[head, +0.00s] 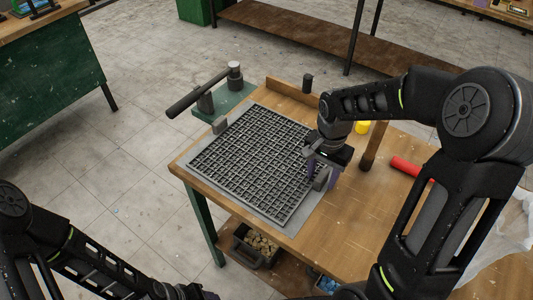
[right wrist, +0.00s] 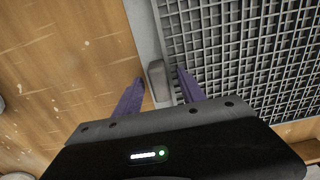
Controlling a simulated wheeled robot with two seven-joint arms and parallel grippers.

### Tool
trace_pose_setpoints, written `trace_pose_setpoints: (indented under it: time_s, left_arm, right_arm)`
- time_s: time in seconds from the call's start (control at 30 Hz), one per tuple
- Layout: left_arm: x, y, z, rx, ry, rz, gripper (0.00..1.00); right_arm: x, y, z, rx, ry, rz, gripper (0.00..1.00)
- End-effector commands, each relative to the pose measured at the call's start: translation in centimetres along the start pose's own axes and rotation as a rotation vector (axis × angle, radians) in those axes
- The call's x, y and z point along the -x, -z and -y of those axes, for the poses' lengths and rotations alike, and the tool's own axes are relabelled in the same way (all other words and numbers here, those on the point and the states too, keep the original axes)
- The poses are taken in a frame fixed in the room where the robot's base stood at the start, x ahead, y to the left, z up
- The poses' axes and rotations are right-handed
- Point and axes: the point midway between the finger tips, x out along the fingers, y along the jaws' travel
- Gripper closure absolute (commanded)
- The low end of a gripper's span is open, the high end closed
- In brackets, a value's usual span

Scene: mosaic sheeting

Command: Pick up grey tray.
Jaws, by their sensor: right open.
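The grey tray (head: 250,160) is a flat square grid that lies on a light grey sheet on the wooden table. It has a grey block-like handle (head: 219,125) at its far left side and another (head: 322,180) at its right side. My right gripper (head: 316,172) is at the right handle. In the right wrist view, its purple fingers (right wrist: 161,78) are open, one on each side of the handle (right wrist: 157,80), with gaps visible. Of my left arm, only links show at the lower left; its fingers are out of view.
A black-handled press-like tool (head: 205,95) stands on a green base beyond the tray. A red cylinder (head: 410,169), a yellow object (head: 362,127) and a dark cup (head: 307,83) are on the table. A bin of pieces (head: 257,246) sits on the shelf below.

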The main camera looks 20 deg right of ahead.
Motion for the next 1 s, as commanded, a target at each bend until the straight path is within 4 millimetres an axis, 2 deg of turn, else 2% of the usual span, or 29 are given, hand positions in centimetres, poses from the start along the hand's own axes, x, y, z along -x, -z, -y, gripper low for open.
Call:
trace_pose_setpoints:
  time_s: [0.2,0.77,1.0]
  left_arm:
    - [0.00,-0.01,-0.01,0.000,0.000,0.000,0.46]
    - [0.01,0.00,-0.01,0.000,0.000,0.000,0.46]
    - [0.01,0.00,-0.01,0.000,0.000,0.000,0.46]
  right_arm:
    - [0.02,0.00,0.01,0.000,0.000,0.000,0.54]
    - [0.03,0.00,0.01,0.000,0.000,0.000,1.00]
    - [0.03,0.00,0.02,0.000,0.000,0.000,1.00]
